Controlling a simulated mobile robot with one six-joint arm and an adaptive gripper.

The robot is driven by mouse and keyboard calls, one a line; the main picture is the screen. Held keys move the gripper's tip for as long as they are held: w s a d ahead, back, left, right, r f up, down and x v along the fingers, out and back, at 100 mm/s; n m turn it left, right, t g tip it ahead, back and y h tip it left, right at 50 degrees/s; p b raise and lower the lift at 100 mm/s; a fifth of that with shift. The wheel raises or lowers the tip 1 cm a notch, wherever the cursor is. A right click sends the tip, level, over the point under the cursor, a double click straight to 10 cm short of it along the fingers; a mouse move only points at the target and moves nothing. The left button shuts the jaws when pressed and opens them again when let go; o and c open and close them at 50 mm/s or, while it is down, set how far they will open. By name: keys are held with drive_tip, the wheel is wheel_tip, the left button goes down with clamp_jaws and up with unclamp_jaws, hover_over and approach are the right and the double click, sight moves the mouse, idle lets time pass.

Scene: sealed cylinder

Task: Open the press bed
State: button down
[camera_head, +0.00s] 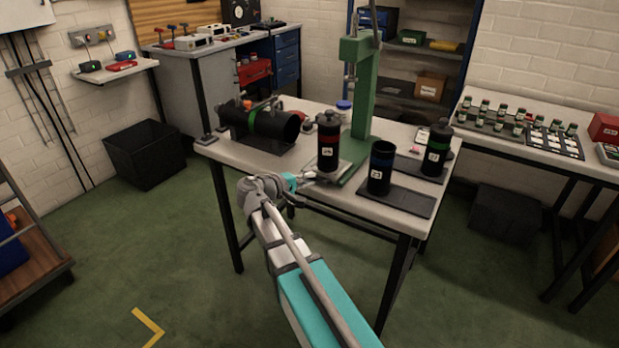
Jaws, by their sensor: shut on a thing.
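The green press (360,90) stands on the middle table. Its pale press bed (345,168) sits at the column's foot, on a green base. A black cylinder with a red band and a white label (328,145) stands upright on the bed. My gripper (309,178) is at the bed's near left edge, low beside the cylinder. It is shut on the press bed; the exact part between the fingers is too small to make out.
Left of the press, a black cylinder with a green band (268,123) lies in a cradle. The table's front edge (300,198) is close below my gripper.

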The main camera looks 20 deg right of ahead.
drive_tip(key=c, duration=1)
unclamp_jaws()
drive_tip(key=shift+w, duration=0.1)
drive_tip(key=shift+o, duration=0.2)
